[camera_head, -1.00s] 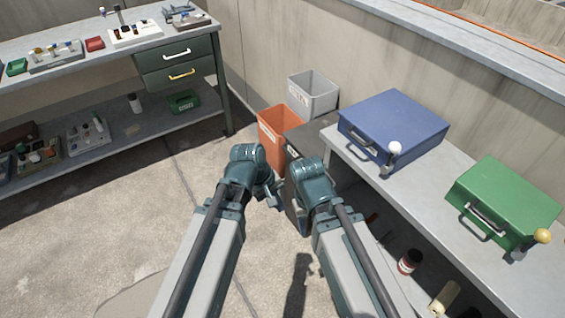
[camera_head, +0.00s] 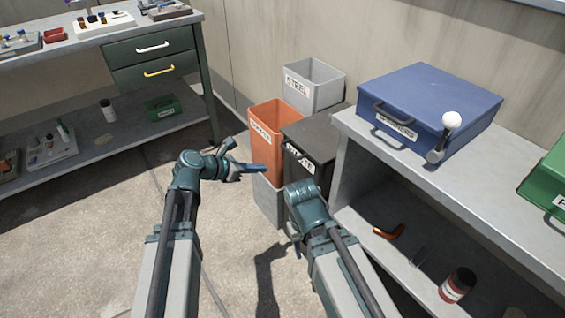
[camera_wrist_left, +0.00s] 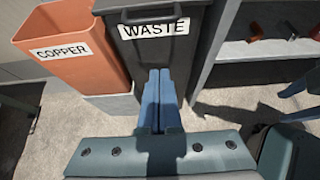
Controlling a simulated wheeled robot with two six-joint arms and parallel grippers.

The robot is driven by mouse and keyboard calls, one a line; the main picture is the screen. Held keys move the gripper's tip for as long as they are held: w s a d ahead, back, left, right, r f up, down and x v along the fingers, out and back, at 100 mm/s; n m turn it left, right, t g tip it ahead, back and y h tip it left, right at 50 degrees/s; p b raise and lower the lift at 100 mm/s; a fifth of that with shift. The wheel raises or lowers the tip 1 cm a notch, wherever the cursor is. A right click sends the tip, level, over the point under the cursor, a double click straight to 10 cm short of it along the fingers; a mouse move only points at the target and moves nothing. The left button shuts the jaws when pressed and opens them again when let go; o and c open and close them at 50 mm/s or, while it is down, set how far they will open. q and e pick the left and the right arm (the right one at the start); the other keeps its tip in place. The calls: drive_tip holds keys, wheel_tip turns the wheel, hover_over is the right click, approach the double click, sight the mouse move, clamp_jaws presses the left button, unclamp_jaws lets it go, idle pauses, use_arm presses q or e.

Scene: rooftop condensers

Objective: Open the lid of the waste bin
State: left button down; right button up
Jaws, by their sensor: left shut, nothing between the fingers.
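The waste bin (camera_head: 318,163) is dark grey with a white label. Its flat dark top (camera_head: 322,130) looks closed in the head view. In the left wrist view the bin (camera_wrist_left: 185,60) stands straight ahead, its label reading WASTE, and its top is cut off by the frame's edge. My left gripper (camera_head: 264,169) is shut and empty, pointing right toward the bin's front, below the label; in the wrist view its fingers (camera_wrist_left: 160,75) overlap the bin's front, and I cannot tell whether they touch. My right gripper (camera_head: 294,244) hangs low before the bin, partly hidden by its wrist.
An orange COPPER bin (camera_head: 266,146) stands left of the waste bin, and a grey STEEL bin (camera_head: 314,88) behind. A bench (camera_head: 362,132) with a blue case (camera_head: 428,100) is close on the right. Open floor (camera_head: 100,220) lies to the left.

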use_arm(q)
drive_tip(key=b+x, duration=0.5)
drive_tip(key=x, duration=0.4)
drive_tip(key=shift+w+d+r+p, duration=0.15)
drive_tip(key=shift+d+r+p, duration=0.05)
drive_tip(key=shift+r+p, duration=0.45)
drive_tip(key=shift+w+d+r+p, duration=0.15)
drive_tip(key=shift+d+r+p, duration=0.1)
drive_tip(key=shift+r+p, duration=0.35)
drive_tip(key=shift+w+d+r+p, duration=0.2)
drive_tip(key=shift+r+p, duration=0.3)
drive_tip(key=shift+p, duration=0.25)
